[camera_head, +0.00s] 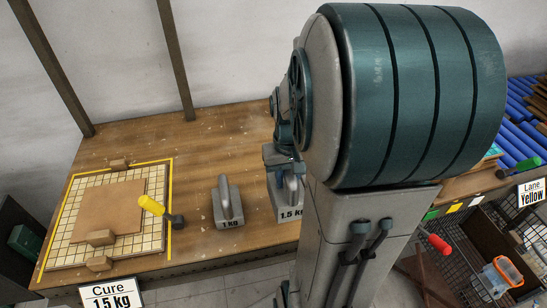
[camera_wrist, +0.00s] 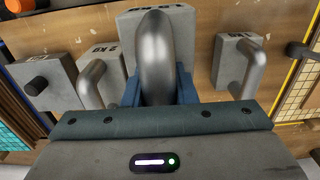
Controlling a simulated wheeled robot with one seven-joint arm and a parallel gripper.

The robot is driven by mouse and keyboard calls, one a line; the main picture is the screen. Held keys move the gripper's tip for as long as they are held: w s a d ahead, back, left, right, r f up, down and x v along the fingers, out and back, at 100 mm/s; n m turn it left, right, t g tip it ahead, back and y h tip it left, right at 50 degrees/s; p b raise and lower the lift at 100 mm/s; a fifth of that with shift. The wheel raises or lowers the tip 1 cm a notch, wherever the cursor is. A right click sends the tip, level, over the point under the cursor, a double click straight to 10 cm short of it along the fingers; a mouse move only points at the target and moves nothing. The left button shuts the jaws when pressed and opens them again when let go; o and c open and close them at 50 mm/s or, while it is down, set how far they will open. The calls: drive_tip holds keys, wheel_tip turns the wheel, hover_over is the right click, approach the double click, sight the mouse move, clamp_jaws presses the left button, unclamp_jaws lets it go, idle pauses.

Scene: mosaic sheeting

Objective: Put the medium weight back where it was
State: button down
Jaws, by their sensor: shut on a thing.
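The medium weight, a grey block marked 1.5 kg (camera_head: 289,213), is at the bench's right part in the head view, partly hidden by my arm. In the wrist view its metal handle (camera_wrist: 156,45) stands between my blue fingers. My gripper (camera_wrist: 158,88) is shut on this handle; it also shows in the head view (camera_head: 282,158). The weight looks upright. I cannot tell whether its base touches the bench. The 1 kg weight (camera_head: 228,203) stands to its left in the head view. A 2 kg weight (camera_wrist: 98,75) stands on its other side in the wrist view.
A tan board (camera_head: 108,207) with wooden blocks lies on a tile sheet inside yellow tape. A yellow-handled mallet (camera_head: 160,210) lies at its right edge. A sign reads Cure 1.5 kg (camera_head: 110,295). Bare bench (camera_head: 200,150) lies behind the 1 kg weight.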

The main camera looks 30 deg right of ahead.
drive_tip(key=shift+w+a+f+p, duration=0.15)
drive_tip(key=shift+w+f+p, duration=0.05)
drive_tip(key=shift+w+f, duration=1.8)
drive_tip(key=shift+w+a+f+p, duration=0.1)
drive_tip(key=shift+w+f+p, duration=0.1)
drive_tip(key=shift+w+f, duration=1.75)
drive_tip(key=shift+s+f, duration=0.2)
drive_tip(key=shift+f, duration=0.25)
drive_tip(key=c, duration=1.2)
unclamp_jaws()
drive_tip(key=shift+s, duration=0.1)
drive_tip(key=shift+o, duration=0.2)
wheel_tip(320, 180, up, 11)
drive_tip(key=s+a+r+n+t, duration=0.1)
drive_tip(key=s+a+r, duration=0.1)
drive_tip(key=s+a, duration=0.4)
drive_tip(key=s+a+r+n+t, duration=0.2)
drive_tip(key=s+a+r, duration=0.1)
drive_tip(key=s+a, duration=0.3)
drive_tip(key=shift+s+r, duration=0.25)
drive_tip(key=shift+r, duration=0.05)
